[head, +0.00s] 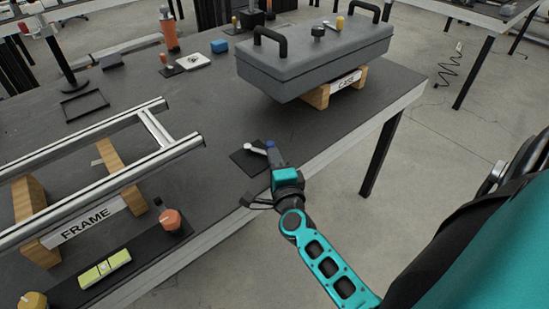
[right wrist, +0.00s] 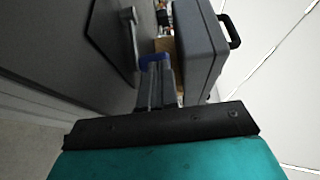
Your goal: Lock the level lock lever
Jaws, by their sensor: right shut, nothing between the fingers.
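A small silver lever (head: 255,149) lies over a dark square plate (head: 246,162) near the table's right edge. It seems to be the level lock lever, but I see no label on it. In the right wrist view the lever (right wrist: 129,15) shows at the top, left of my fingers. My right gripper (head: 271,147) is shut and empty, its blue-tipped fingers just right of the lever's end. In the right wrist view the gripper (right wrist: 154,62) hides what lies straight behind it. I cannot tell whether the fingers touch the lever. My left gripper is not in view.
A grey case (head: 300,72) with black handles sits on wooden blocks beyond my right gripper. A metal-railed frame (head: 95,122) and a tray with a yellow-green level (head: 105,268) are at left. The dark tabletop (head: 195,95) between them is mostly clear.

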